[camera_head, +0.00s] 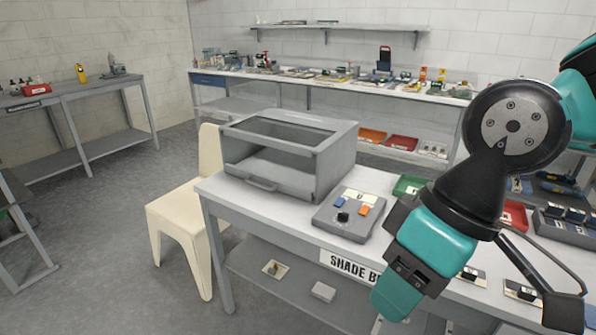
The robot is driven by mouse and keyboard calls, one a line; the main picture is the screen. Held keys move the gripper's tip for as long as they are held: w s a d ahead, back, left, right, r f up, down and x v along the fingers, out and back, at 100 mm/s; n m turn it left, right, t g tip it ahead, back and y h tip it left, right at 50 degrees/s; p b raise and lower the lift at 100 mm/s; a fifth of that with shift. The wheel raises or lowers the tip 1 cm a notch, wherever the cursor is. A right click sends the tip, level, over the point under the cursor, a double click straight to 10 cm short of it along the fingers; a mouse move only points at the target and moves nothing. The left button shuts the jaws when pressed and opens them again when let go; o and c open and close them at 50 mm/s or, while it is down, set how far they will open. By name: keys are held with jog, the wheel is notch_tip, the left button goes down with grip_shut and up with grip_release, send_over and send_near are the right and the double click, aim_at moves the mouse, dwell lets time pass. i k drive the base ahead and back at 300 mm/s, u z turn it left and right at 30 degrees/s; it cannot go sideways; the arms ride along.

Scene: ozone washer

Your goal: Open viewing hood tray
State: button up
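The viewing hood (338,157) is a grey box with a sloped dark window, standing on the left end of the white table in the head view. A handle (262,185) sits low on its front, where the tray front (284,190) looks flush with the hood. My gripper (408,272) hangs at the right, over the table's front edge. It is teal and black, and well apart from the hood. I see nothing held in it, but I cannot make out its fingertips or how wide they stand.
A grey control box (347,215) with a black knob and blue and orange buttons stands right of the hood. A cream chair (186,219) is against the table's left side. Green (405,186) and red (514,214) trays lie farther right. Floor at the left front is clear.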

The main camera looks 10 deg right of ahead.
aim_at(270, 169)
jog(key=z, duration=0.05)
jog(key=i, duration=1.15)
jog(key=u, duration=0.55)
